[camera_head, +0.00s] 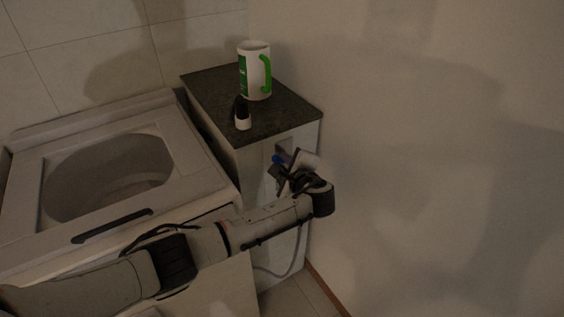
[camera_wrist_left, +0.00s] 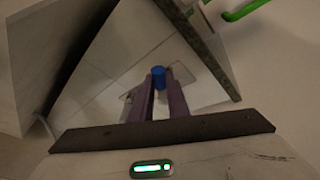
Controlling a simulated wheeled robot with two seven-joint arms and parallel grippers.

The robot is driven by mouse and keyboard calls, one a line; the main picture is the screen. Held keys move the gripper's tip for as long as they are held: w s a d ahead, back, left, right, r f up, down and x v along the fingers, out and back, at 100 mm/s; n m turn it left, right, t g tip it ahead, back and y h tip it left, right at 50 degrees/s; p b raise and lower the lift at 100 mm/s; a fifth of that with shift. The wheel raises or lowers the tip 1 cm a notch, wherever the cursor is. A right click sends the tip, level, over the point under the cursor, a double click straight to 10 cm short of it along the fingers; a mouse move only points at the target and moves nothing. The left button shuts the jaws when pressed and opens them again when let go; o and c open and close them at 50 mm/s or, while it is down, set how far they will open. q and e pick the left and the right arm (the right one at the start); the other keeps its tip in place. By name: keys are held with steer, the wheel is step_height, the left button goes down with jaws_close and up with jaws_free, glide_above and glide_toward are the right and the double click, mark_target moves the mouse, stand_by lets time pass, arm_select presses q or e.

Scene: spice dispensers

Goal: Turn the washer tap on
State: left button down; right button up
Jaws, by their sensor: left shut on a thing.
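The washer tap shows as a small blue part (camera_head: 278,159) on the front of the cabinet below the dark counter, just beyond my gripper. In the left wrist view it is a blue knob (camera_wrist_left: 158,76) between the tips of my two fingers, in front of a pale plate on the cabinet face. My left gripper (camera_head: 285,168) reaches in from the left across the front of the washer. Its fingers (camera_wrist_left: 160,88) are shut on the blue knob. The tap's body behind the knob is mostly hidden. My right gripper is in neither view.
The washer (camera_head: 215,190) with its open top stands at the left. A white and green mug (camera_head: 254,72) and a small black and white bottle (camera_head: 242,118) stand on the dark counter (camera_head: 205,85). A grey hose (camera_head: 291,266) hangs below my arm. The wall is close at the right.

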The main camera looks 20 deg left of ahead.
arm_select(q)
steer(key=c, duration=1.7)
jaws_free()
steer(key=v, duration=1)
steer(key=shift+s+d, duration=0.1)
steer(key=shift+s, duration=0.05)
